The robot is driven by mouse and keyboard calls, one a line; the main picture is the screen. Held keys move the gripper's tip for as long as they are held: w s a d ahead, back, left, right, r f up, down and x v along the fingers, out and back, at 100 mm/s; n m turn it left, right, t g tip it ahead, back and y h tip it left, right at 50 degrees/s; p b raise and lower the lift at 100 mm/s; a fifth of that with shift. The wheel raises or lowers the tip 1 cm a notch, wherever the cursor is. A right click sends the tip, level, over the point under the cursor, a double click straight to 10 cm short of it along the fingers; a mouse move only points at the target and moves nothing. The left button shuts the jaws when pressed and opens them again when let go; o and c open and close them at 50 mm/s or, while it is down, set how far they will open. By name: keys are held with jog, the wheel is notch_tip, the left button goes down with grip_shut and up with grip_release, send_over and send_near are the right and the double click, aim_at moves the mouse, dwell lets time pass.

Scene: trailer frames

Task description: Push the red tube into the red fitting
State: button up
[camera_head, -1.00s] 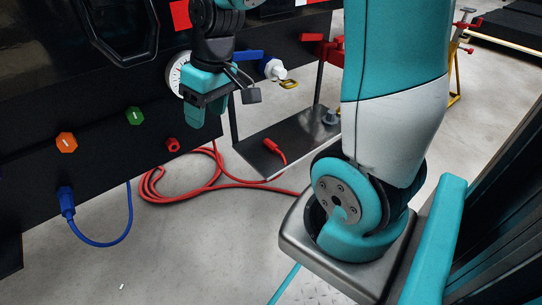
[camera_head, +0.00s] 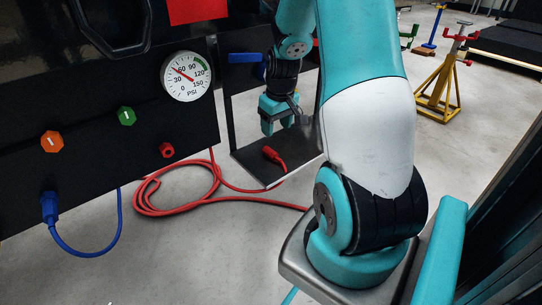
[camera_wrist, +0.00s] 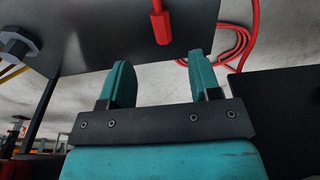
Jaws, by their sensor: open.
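The red tube's end plug (camera_head: 273,157) lies on a dark metal shelf (camera_head: 251,168), with its red hose running off the shelf to coils on the floor. The red fitting (camera_head: 167,150) sticks out of the black panel, left of the shelf; the two are apart. My gripper (camera_head: 276,127) is above the shelf, just behind the plug in the head view. In the wrist view my gripper (camera_wrist: 160,75) is open and empty. There the red plug (camera_wrist: 162,26) shows beyond and between the two teal fingers, not touching them.
A pressure gauge (camera_head: 187,76), a green knob (camera_head: 126,116) and an orange knob (camera_head: 52,141) sit on the panel. A blue hose (camera_head: 97,251) hangs from a blue connector (camera_head: 49,208). A yellow jack stand (camera_head: 438,85) stands on the floor behind right.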

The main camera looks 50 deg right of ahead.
jog(key=b, duration=0.2)
send_over(273, 152)
jog(key=f, duration=0.4)
jog(key=shift+s+f, duration=0.2)
jog(key=shift+s, duration=0.15)
jog(key=f+b, duration=0.1)
jog(key=f, duration=0.1)
jog(key=f+b, duration=0.1)
jog(key=f, duration=0.1)
jog(key=f+b, duration=0.1)
jog(key=f, duration=0.1)
jog(key=shift+w, duration=0.35)
jog(key=c, duration=1)
